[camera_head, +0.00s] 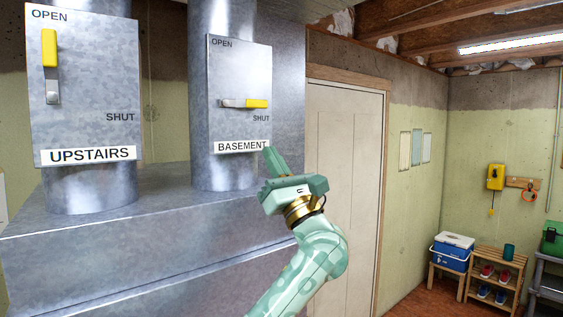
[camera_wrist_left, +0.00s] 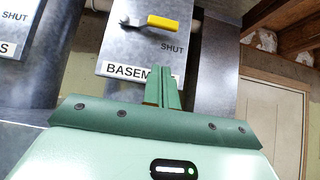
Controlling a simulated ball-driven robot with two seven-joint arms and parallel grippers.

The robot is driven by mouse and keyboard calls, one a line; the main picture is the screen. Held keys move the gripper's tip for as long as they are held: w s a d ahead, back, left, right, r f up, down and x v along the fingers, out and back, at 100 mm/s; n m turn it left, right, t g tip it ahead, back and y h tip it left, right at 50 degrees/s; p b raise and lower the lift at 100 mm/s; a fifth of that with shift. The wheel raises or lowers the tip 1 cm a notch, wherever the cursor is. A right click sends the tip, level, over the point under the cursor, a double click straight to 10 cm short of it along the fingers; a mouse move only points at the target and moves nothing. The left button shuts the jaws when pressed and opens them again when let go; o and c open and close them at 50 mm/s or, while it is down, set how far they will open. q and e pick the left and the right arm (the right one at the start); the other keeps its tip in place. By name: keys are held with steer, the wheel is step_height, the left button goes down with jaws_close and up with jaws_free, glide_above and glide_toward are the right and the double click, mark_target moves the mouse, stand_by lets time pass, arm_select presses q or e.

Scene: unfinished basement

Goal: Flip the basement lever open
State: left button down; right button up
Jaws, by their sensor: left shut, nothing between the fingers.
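The basement lever (camera_head: 257,104) has a yellow handle on a metal arm and lies horizontal, pointing right, just above the word SHUT. It is mounted on the grey plate (camera_head: 223,75) labelled BASEMENT, on a round metal duct. The lever also shows in the left wrist view (camera_wrist_left: 163,23). My left gripper (camera_head: 268,150) is shut and empty, its fingertips at the lower right of the plate near the BASEMENT label, below the lever and apart from it. In the left wrist view, the closed fingers (camera_wrist_left: 167,72) cover part of that label. My right gripper is not in view.
The UPSTAIRS plate (camera_head: 88,110) stands to the left, with its yellow lever (camera_head: 49,48) upright by OPEN. A metal duct box (camera_head: 110,230) lies below both plates. A door (camera_head: 340,180) is behind. A cooler (camera_head: 452,250) and shoe rack (camera_head: 495,275) stand far right.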

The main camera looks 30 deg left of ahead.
mark_target(244, 103)
arm_select(q)
steer(key=a+r+p, duration=0.1)
steer(key=r, duration=0.1)
steer(key=a+r+p, duration=0.1)
steer(key=w+r+p, duration=0.1)
steer(key=r, duration=0.1)
steer(key=shift+a+r, duration=0.35)
steer(key=shift+a, duration=0.05)
steer(key=shift+d+r+p, duration=0.1)
steer(key=shift+r+p, duration=0.3)
steer(key=shift+r, duration=0.2)
